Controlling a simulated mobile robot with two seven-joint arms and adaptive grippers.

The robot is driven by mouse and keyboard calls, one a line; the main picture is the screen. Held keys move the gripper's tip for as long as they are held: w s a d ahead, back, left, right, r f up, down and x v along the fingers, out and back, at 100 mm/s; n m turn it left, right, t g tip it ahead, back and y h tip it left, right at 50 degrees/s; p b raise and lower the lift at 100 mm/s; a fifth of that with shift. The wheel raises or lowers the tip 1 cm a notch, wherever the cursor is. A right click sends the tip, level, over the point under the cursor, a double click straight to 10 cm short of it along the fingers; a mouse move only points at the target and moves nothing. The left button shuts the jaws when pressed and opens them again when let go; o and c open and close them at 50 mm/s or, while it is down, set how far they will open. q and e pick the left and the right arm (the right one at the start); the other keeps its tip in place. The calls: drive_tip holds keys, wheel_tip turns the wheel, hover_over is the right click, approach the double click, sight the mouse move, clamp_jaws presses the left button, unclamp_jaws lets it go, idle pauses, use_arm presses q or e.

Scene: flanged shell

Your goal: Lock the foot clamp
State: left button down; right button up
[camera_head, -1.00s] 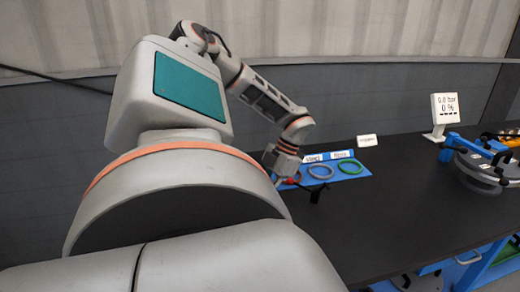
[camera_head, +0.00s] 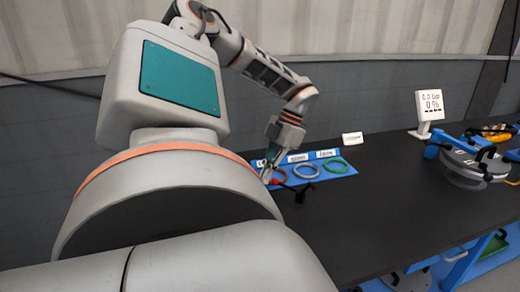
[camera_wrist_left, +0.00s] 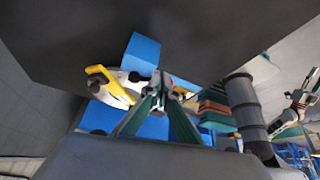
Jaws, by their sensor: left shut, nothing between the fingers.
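In the head view my left gripper (camera_head: 267,176) points down over the table beside the blue ring board, close to a small red knob (camera_head: 275,181). In the left wrist view its teal fingers (camera_wrist_left: 160,82) are together and hold nothing. A pale clamp-like part with a yellow handle (camera_wrist_left: 112,82) shows left of the fingertips, with a blue block (camera_wrist_left: 142,52) beyond. I cannot tell whether this is the foot clamp or whether the fingers touch it. A black handle (camera_head: 304,192) stands on the table right of the red knob. My right gripper is not in view.
A display (camera_head: 430,107) and a flanged metal shell (camera_head: 465,165) in a blue fixture stand at the right. The dark tabletop (camera_head: 385,205) between is clear.

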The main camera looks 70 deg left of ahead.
use_arm(q)
drive_tip(key=shift+v, duration=0.9)
drive_tip(key=shift+a, duration=0.1)
